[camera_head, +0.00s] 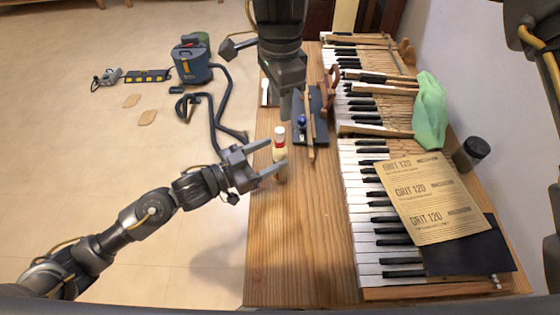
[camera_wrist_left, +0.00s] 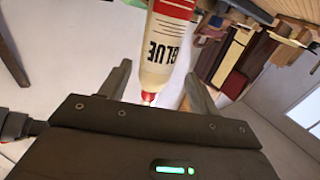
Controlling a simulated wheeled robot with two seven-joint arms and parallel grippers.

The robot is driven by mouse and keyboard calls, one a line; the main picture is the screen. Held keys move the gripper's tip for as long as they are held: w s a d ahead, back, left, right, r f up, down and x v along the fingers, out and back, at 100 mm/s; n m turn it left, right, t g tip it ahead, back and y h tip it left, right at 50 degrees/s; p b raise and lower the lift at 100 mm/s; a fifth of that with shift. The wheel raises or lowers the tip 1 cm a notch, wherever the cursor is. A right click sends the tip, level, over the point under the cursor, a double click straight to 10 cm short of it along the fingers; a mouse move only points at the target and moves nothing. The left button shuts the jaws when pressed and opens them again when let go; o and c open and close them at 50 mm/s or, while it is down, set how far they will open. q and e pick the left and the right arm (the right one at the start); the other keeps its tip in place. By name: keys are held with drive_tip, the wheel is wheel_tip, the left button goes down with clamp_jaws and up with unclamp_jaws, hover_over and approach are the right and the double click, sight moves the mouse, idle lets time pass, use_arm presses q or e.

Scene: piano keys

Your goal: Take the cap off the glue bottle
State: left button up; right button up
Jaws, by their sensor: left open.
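The glue bottle (camera_head: 279,152) stands on the wooden bench near its left edge, with a cream body, a red band and a white top in the head view. In the left wrist view the bottle (camera_wrist_left: 160,48) shows its GLUE label, with red at both ends of what is visible. My left gripper (camera_head: 277,154) is open, with its fingers on either side of the bottle; whether they touch it is unclear. My right gripper (camera_head: 294,103) hangs from above, just beyond the bottle, and its finger gap is hard to make out.
A dark tray (camera_head: 319,137) with a blue item and a wooden stick lies right of the bottle. Piano keys (camera_head: 362,215), sandpaper sheets (camera_head: 430,199), a green cloth (camera_head: 430,110) and a dark jar (camera_head: 476,148) are farther right. The near-left bench top (camera_head: 295,235) is clear.

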use_arm(q)
drive_tip(key=shift+w+d+r, duration=0.1)
drive_tip(key=shift+d+r, duration=0.05)
drive_tip(key=shift+d, duration=0.35)
drive_tip(key=shift+w+d+r, duration=0.1)
drive_tip(key=shift+d, duration=0.35)
drive_tip(key=shift+w+d+f, duration=0.15)
drive_tip(key=shift+w+d, duration=0.15)
drive_tip(key=shift+d, duration=0.1)
